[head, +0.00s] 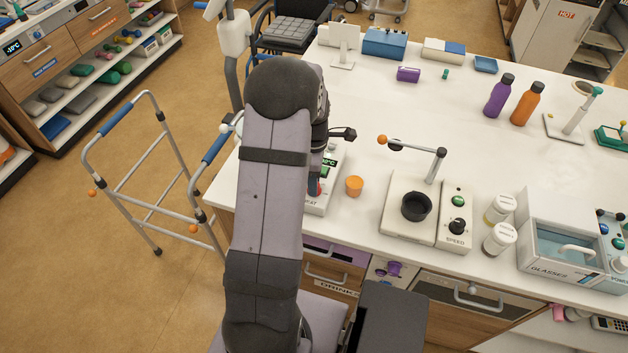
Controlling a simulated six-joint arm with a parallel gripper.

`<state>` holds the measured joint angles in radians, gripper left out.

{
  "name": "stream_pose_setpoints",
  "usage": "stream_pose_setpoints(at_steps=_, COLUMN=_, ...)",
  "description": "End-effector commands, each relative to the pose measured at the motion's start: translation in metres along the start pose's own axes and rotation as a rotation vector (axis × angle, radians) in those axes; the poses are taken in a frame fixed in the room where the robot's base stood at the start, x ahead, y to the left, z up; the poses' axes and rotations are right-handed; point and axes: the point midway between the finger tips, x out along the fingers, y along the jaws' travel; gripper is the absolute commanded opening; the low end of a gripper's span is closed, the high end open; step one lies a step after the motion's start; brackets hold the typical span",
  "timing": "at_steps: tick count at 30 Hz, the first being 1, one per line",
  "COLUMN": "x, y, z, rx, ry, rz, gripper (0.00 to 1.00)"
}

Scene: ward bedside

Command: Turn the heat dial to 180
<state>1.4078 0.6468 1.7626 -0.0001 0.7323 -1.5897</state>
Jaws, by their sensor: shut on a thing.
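The heat unit (333,180) is a white box near the left edge of the white table. It has a small green display (329,163), too small to read for certain, and a label at its front that is partly covered. My gripper (314,186) reaches down onto this unit, mostly hidden behind my own arm. It is shut on the heat dial, of which little can be made out; a bit of red shows there. The dial's pointer and scale marks are hidden.
Farther right are a stirrer stand with a black pot (416,206), a speed box (456,217) and two lidded jars (498,224). The table behind the cup is largely clear. A walker (150,170) stands left.

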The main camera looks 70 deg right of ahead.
Motion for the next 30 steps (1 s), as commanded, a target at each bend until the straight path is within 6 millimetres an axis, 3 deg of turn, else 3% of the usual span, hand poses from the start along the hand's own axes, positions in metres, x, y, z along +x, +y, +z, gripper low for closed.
stream_pose_setpoints(at_steps=30, x=-0.0008, y=0.0014, z=0.0002, rx=0.897, ry=0.001, rz=0.001, gripper=0.03)
